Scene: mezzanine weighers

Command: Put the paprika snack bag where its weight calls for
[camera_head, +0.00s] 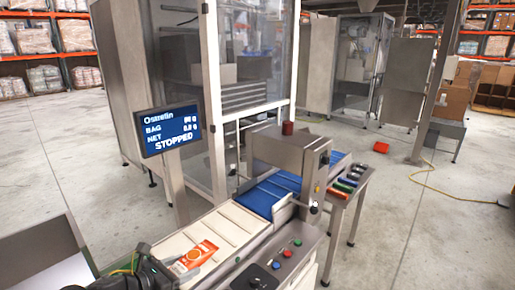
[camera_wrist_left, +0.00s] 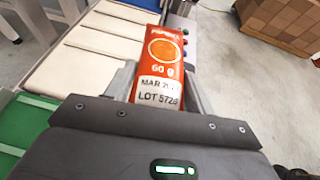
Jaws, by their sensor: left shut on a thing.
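The orange-red paprika snack bag (camera_head: 198,254) is over the near end of the cream slatted conveyor (camera_head: 232,222). My left gripper (camera_head: 176,268) is shut on it. In the left wrist view, the bag (camera_wrist_left: 166,50) is between the two fingers (camera_wrist_left: 163,92), and its label reads "60 g", "LOT 5728" and a partly hidden "MAR" date. The weigher's screen (camera_head: 170,130) shows "BAG", "NET" and "STOPPED"; its figures are too blurred to read surely. A blue belt (camera_head: 270,193) runs under the metal housing (camera_head: 283,150). My right gripper is out of view.
Control buttons (camera_head: 288,253) sit on the conveyor's near right side. A side stand (camera_head: 352,179) holds several coloured items. A red object (camera_head: 381,147) and a yellow cable (camera_head: 432,184) lie on the floor. A grey open container (camera_head: 45,255) is at lower left. A glazed machine stands behind.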

